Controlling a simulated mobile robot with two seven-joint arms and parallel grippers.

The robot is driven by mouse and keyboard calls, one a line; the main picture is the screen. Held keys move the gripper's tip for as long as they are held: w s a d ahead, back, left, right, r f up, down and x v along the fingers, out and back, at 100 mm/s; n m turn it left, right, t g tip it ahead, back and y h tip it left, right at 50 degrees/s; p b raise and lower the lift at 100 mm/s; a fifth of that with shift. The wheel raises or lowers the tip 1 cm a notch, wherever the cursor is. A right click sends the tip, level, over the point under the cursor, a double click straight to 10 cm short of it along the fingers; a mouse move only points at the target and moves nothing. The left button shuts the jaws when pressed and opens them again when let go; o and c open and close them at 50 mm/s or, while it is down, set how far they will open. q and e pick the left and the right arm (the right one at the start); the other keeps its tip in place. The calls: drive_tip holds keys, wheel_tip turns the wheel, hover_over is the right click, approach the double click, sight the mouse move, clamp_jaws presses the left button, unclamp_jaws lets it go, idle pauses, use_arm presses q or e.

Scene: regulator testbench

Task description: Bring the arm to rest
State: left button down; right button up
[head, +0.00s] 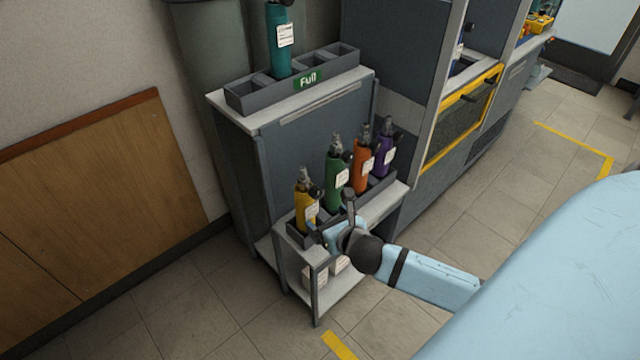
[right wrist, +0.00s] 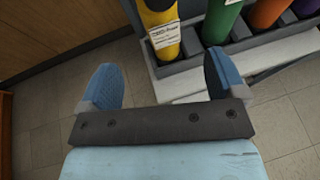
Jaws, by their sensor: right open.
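My right arm (head: 430,278) reaches in from the lower right in the head view, light blue with dark joints. Its right gripper (head: 333,214) is in front of the lower rack, near the yellow cylinder (head: 304,203). In the right wrist view the gripper (right wrist: 160,75) has its two blue fingers wide apart with nothing between them. The yellow cylinder (right wrist: 161,32) stands upright in the rack beyond the fingertips, apart from them. My left gripper is not in view.
Green (head: 335,180), orange (head: 363,166) and purple (head: 385,152) cylinders stand in the lower rack (head: 380,188). A teal cylinder (head: 277,45) stands in the upper rack (head: 341,62) marked "Full" (head: 307,78). A yellow-edged cabinet (head: 460,115) is behind right. Open floor (head: 470,230) lies right of the shelf.

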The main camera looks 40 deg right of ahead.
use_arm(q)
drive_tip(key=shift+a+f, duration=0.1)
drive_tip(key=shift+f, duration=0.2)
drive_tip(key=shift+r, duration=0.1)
